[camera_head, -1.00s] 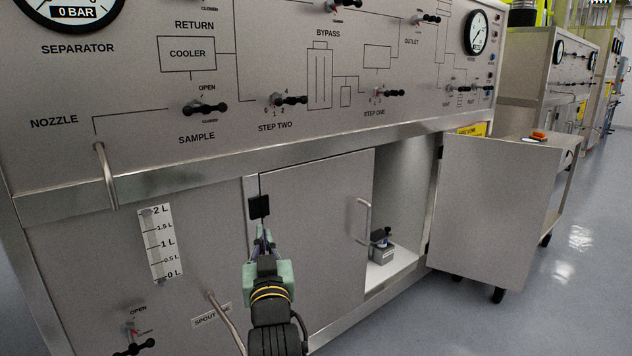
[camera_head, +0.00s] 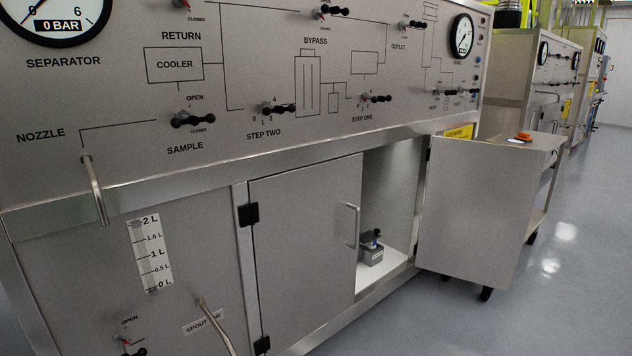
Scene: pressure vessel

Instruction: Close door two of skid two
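The skid's grey front panel (camera_head: 210,95) fills the left and middle of the view. Below it, the left cabinet door (camera_head: 302,235) is shut or nearly shut, with black hinges on its left edge and a bar handle (camera_head: 352,226) near its right edge. The right door (camera_head: 468,212) stands wide open, swung out to the right from its hinged edge. Its handle is not visible. The door numbers cannot be read. My gripper is out of view.
The open cabinet shows a small grey device (camera_head: 371,250) on its white floor (camera_head: 385,274). A wheeled cart (camera_head: 545,150) with an orange item (camera_head: 524,136) on top stands behind the open door. A curved spout pipe (camera_head: 217,325) sticks out at lower left. The floor at right is clear.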

